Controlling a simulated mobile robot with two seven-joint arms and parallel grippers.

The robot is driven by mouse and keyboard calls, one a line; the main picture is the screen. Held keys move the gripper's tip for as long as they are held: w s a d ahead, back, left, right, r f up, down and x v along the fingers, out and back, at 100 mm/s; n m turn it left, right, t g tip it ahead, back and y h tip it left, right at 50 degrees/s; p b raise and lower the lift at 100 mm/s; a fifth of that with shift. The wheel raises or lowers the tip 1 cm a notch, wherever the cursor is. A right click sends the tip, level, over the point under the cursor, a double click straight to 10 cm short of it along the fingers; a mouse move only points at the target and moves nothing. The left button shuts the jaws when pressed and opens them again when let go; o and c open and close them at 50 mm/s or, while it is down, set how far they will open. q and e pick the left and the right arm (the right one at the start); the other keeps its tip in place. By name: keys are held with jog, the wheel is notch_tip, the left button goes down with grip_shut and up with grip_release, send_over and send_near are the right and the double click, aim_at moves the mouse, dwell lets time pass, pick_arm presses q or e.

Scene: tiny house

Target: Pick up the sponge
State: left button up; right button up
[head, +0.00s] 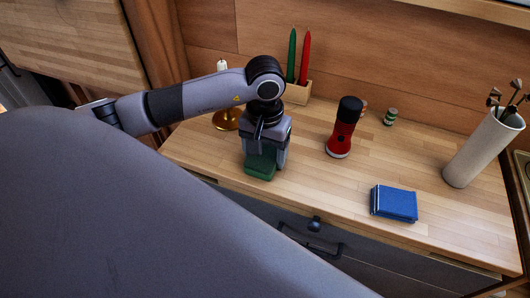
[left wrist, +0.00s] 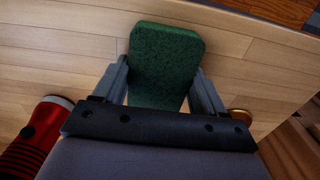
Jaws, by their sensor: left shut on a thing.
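The sponge is a dark green block (head: 260,166) near the front left of the wooden counter. It also shows in the left wrist view (left wrist: 165,62), between the two fingers. My left gripper (head: 265,158) points down over the counter and is shut on the sponge, with a finger on each side of it. In the left wrist view my left gripper (left wrist: 163,88) covers the sponge's near end. I cannot tell whether the sponge touches the counter. My right gripper is not in view.
A red and black flashlight (head: 340,135) stands right of the gripper. A blue folded cloth or booklet (head: 394,203) lies at the front right. A brass candle holder (head: 227,120), a box with green and red candles (head: 297,92) and a white vase (head: 484,150) stand around. The middle front is clear.

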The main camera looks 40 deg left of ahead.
aim_at(265, 153)
pick_arm(q)
jog(key=shift+r, duration=0.15)
notch_tip(265, 153, up, 12)
notch_tip(265, 153, up, 8)
jog(key=shift+f+p, duration=0.15)
jog(key=shift+p, duration=0.55)
jog(key=shift+c, duration=0.6)
